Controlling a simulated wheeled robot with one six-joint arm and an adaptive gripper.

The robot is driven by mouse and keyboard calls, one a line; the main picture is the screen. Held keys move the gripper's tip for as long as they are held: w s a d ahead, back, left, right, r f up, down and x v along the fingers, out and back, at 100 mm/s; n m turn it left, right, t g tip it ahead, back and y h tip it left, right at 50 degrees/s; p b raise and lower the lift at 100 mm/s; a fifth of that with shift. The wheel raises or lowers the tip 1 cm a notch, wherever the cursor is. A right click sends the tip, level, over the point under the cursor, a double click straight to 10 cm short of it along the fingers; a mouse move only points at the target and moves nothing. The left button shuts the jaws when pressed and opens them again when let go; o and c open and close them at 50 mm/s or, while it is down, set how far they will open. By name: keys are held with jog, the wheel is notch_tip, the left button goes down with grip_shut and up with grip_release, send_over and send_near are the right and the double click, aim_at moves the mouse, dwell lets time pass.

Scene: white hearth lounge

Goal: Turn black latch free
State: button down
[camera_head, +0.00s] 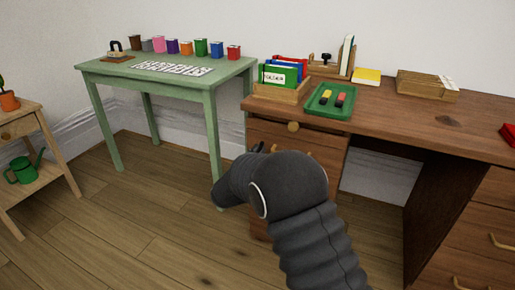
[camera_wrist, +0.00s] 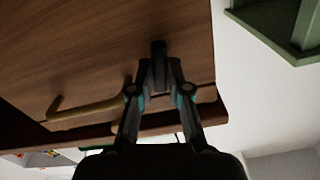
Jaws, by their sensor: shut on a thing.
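The black latch (camera_wrist: 158,48) shows in the wrist view as a short dark piece against the brown wooden front of the desk. My gripper (camera_wrist: 159,76) is shut on it, with both fingertips close together at its lower end in the picture. The part between the fingers is hidden. A brass bar handle (camera_wrist: 88,109) is on the wooden front, left of my fingers. In the head view my dark arm covers most of the desk's left front and hides the latch.
A green table (camera_head: 92,71) with several coloured pots stands to the left. Open floor (camera_head: 130,205) lies left of my arm.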

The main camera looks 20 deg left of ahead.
jog(key=shift+n+p, duration=0.75)
jog(key=shift+n, duration=0.75)
jog(key=c, duration=1.1)
grip_release()
jog(key=shift+s, duration=0.1)
jog(key=s, duration=0.8)
jog(key=s+a, duration=0.1)
jog(key=s, duration=0.2)
jog(key=shift+s, duration=0.4)
